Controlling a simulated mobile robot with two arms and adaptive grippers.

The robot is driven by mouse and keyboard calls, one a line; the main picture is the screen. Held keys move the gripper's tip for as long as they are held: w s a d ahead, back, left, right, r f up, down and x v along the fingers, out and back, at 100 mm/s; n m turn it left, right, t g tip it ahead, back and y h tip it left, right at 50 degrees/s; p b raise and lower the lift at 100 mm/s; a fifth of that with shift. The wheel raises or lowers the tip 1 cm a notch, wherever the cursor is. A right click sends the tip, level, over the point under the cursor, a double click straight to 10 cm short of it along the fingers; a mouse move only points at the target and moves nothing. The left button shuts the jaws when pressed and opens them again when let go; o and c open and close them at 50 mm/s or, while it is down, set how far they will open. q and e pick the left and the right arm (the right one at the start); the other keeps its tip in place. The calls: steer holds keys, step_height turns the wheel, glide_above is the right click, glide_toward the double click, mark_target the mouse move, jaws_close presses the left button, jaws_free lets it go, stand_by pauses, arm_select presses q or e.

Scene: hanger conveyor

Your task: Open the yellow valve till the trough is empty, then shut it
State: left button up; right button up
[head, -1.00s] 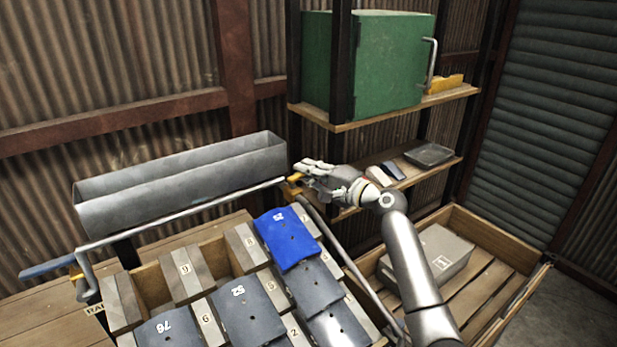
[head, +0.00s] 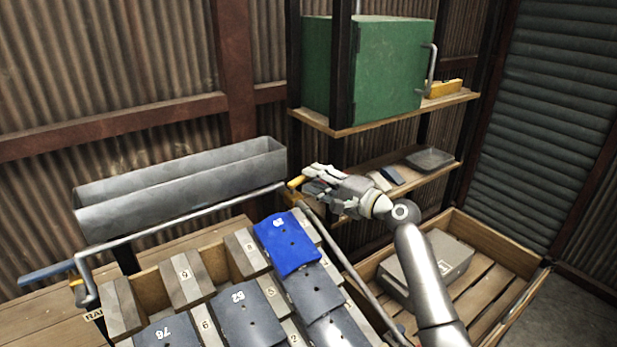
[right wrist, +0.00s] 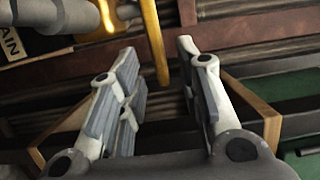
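The long grey trough (head: 180,190) runs along the left of the head view, and its inside bottom is hidden. The yellow valve handle (head: 296,182) sits by its right end. My right gripper (head: 309,178) is at the handle, coming from the right. In the right wrist view the yellow handle (right wrist: 155,45) points down, its lower end in the gap between my open fingers (right wrist: 158,66). The fingers look clear of it on both sides. A label (right wrist: 20,45) reading "AIN", cut off, is beside the valve. My left gripper is not in view.
A rack of numbered plates, one a blue plate (head: 287,243), stands below the trough. A blue-handled crank (head: 45,273) is at the left. Shelves with a green cabinet (head: 375,65) and a tray (head: 430,158) are behind. A wooden crate (head: 500,228) is at the right.

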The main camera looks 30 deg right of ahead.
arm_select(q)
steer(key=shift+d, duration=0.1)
arm_select(e)
steer(key=v, duration=0.9)
steer(key=shift+c, duration=0.5)
